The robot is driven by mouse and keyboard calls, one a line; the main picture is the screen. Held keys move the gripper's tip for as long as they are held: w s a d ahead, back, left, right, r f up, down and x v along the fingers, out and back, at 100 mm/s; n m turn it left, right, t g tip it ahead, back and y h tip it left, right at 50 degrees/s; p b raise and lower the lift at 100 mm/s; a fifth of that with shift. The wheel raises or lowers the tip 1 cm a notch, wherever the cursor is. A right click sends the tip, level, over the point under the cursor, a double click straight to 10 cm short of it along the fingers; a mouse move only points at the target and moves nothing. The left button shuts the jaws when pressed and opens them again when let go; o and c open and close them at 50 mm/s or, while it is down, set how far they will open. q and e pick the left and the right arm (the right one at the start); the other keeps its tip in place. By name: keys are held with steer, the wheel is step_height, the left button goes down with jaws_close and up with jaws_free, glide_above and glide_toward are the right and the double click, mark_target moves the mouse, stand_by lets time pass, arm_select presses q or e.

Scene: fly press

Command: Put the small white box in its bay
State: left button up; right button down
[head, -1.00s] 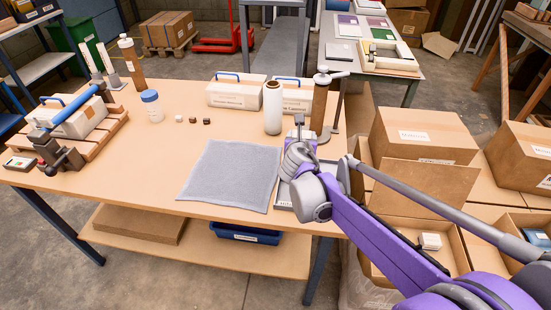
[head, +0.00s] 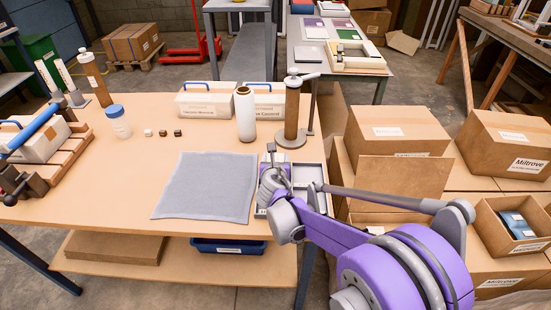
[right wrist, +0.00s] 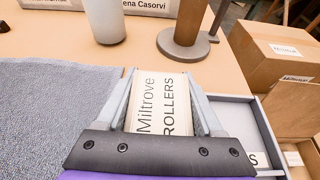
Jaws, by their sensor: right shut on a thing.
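My right gripper (right wrist: 160,82) is shut on the small white box (right wrist: 160,110), whose face reads "Miltrove ROLLERS" in the right wrist view. In the head view my right gripper (head: 271,162) is at the grey divided tray (head: 312,176), and the box is mostly hidden by the hand. The tray also shows in the right wrist view (right wrist: 228,98), with an empty bay to the right of the box. The box overlaps the tray's left part there. I cannot tell whether its bottom touches the tray. My left gripper is out of view.
A grey mat (head: 205,187) lies left of the tray. A brown post on a round base (head: 291,140) and a white bottle (head: 245,115) stand close behind it. Cardboard cartons (head: 398,133) fill the right side.

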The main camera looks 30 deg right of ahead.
steer(key=shift+f+b, duration=0.55)
steer(key=shift+f, duration=0.05)
jaws_free()
steer(key=shift+r, duration=0.1)
steer(key=shift+r+p, duration=0.3)
steer(key=shift+p, duration=0.05)
steer(key=shift+r+p, duration=0.45)
steer(key=shift+r, duration=0.1)
steer(key=v, duration=1.1)
steer(key=shift+s+a+f, duration=0.15)
steer(key=shift+s+a, duration=0.1)
steer(key=shift+s, duration=0.15)
